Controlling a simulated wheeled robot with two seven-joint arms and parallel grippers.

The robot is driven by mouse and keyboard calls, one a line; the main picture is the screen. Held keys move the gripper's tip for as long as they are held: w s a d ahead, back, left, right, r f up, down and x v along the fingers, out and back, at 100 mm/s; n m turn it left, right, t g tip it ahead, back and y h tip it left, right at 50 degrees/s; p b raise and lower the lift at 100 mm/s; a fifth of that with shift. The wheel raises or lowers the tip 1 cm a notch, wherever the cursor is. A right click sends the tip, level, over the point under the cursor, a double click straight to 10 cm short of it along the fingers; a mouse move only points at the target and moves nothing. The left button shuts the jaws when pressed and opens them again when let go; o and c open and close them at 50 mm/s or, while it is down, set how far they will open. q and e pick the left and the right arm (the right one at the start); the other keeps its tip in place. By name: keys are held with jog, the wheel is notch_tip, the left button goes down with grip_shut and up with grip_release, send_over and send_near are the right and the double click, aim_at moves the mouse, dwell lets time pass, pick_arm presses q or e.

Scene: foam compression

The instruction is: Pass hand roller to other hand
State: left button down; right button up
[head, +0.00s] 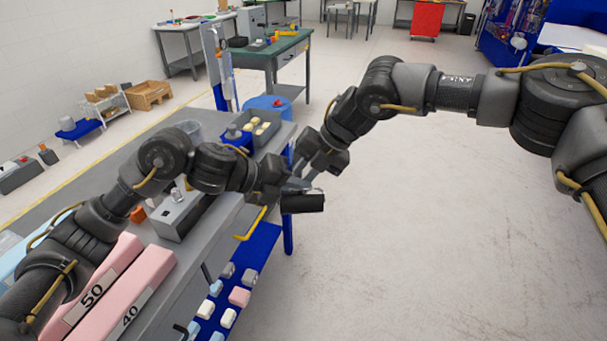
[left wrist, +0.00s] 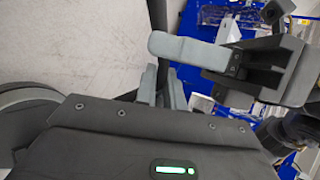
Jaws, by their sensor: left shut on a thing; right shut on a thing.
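The hand roller (head: 302,203) shows in the head view as a dark cylinder hanging between my two grippers, off the table's edge. My left gripper (head: 288,184) comes in from the left and is shut on the roller. My right gripper (head: 308,176) reaches in from above right and is also shut on it. The fingers hide most of the handle. In the left wrist view my right gripper (left wrist: 190,52) crosses just beyond my left fingers (left wrist: 160,90). A dark rounded form at that view's left edge looks like the roller's drum (left wrist: 28,108).
A blue shelf (head: 262,243) with small foam pieces lies below. The floor to the right is clear.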

pick_arm(q)
jog(key=c, duration=1.4)
grip_release()
jog(key=shift+a, duration=0.1)
jog(key=v, duration=1.2)
